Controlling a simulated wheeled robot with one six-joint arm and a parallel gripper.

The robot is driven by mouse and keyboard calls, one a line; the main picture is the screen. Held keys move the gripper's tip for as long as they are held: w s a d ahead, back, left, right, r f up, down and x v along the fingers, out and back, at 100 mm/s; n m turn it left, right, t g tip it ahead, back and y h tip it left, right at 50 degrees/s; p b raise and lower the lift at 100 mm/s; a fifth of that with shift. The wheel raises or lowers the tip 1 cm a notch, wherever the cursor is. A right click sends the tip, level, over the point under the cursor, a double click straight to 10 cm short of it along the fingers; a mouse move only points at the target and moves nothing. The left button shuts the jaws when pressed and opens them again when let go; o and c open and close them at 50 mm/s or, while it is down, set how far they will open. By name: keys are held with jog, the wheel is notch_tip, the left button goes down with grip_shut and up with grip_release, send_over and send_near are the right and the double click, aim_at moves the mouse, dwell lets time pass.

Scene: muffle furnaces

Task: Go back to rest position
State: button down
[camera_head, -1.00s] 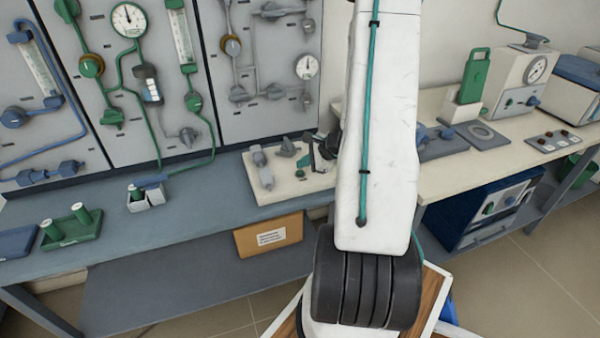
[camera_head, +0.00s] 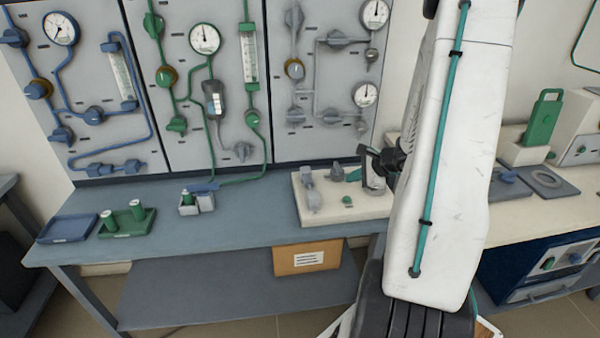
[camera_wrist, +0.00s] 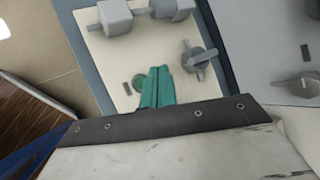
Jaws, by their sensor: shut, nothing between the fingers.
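My gripper shows in the wrist view as two teal fingers (camera_wrist: 158,87) pressed together, with nothing between them. They stand in front of the cream board (camera_wrist: 108,58) with grey valve fittings. In the head view my white arm rises at the right of the picture. My dark wrist part shows at its left side, over the right end of the cream board (camera_head: 322,217). My fingertips cannot be made out there.
The blue-grey bench (camera_head: 250,222) carries a green tray (camera_head: 128,226), a blue tray (camera_head: 68,229) and a small grey holder (camera_head: 197,203). Gauge panels (camera_head: 286,140) stand behind. A cardboard box (camera_head: 307,258) sits on the lower shelf. A green-handled block (camera_head: 542,118) stands at right.

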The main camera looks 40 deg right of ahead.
jog(key=s+a+r+n+g+y, duration=0.25)
jog(key=a+r+n, duration=0.35)
jog(key=a, duration=0.5)
jog(key=s+a+r+n+g+y, duration=0.2)
jog(key=s+a+r+n+g, duration=0.35)
jog(key=a, duration=0.55)
jog(key=s+a+r+n+h, duration=0.6)
jog(key=s+a+r+n, duration=0.4)
jog(key=a+r+n, duration=0.2)
jog(key=shift+s+a+n, duration=0.15)
jog(key=shift+a+n, duration=0.3)
jog(key=shift+n, duration=0.3)
dwell(1.1)
